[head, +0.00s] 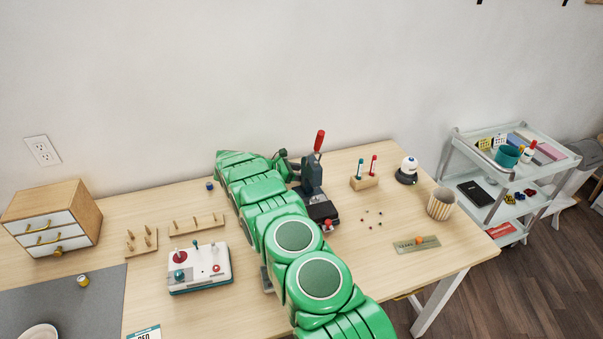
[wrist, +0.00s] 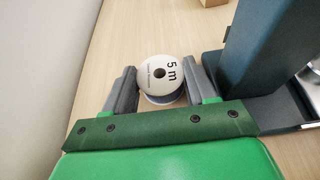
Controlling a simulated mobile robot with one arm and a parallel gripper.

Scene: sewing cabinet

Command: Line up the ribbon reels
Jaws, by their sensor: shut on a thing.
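My gripper (wrist: 160,74) is shut on a ribbon reel (wrist: 158,72) with a white face marked "5 m" and a bluish band below. In the head view my green arm reaches to the back of the table, and the gripper (head: 284,160) is partly hidden there beside the press; I cannot make out the held reel. A small blue reel (head: 209,185) stands near the back edge, left of my arm. A yellow reel (head: 82,281) lies on the grey mat (head: 60,305). A long wooden peg rack (head: 196,226) and a shorter one (head: 141,243) stand left of centre.
A dark press (head: 313,178) with a red handle is close to my gripper. A control box (head: 199,270) stands in front of the long rack. A drawer cabinet (head: 52,218) is at left. A striped cup (head: 441,204) and small beads occupy the right. The wall bounds the back.

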